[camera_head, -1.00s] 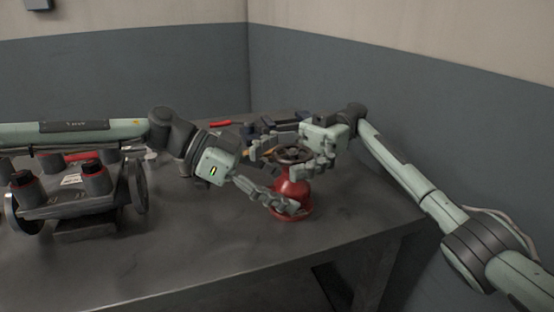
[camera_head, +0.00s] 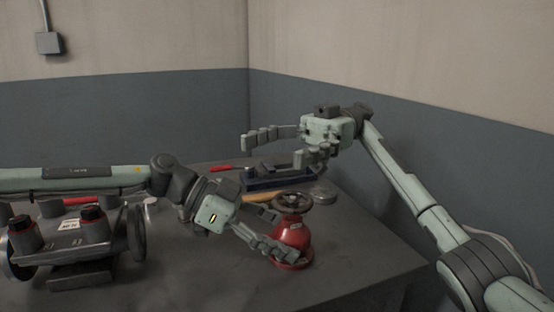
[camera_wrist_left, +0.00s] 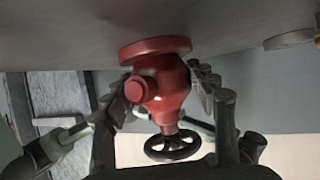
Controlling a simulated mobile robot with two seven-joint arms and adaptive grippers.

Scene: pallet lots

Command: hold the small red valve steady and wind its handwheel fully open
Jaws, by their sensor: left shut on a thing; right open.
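The small red valve (camera_head: 292,234) stands upright on the bench with its dark handwheel (camera_head: 293,202) on top. My left gripper (camera_head: 282,250) is shut on the valve's lower body from the left. In the left wrist view, which shows it upside down, the valve (camera_wrist_left: 165,88) is between the fingers of my left gripper (camera_wrist_left: 168,90), with its round flange and the handwheel (camera_wrist_left: 172,146) both visible. My right gripper (camera_head: 272,156) is open and empty, above and behind the handwheel, apart from it. The far side of the valve is hidden.
A large grey valve assembly (camera_head: 70,240) with red-ringed posts sits at the left of the bench. Behind the red valve are a dark blue tray (camera_head: 265,184), a red-handled tool (camera_head: 222,168) and a grey disc (camera_head: 322,194). The front right of the bench (camera_head: 355,250) is clear.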

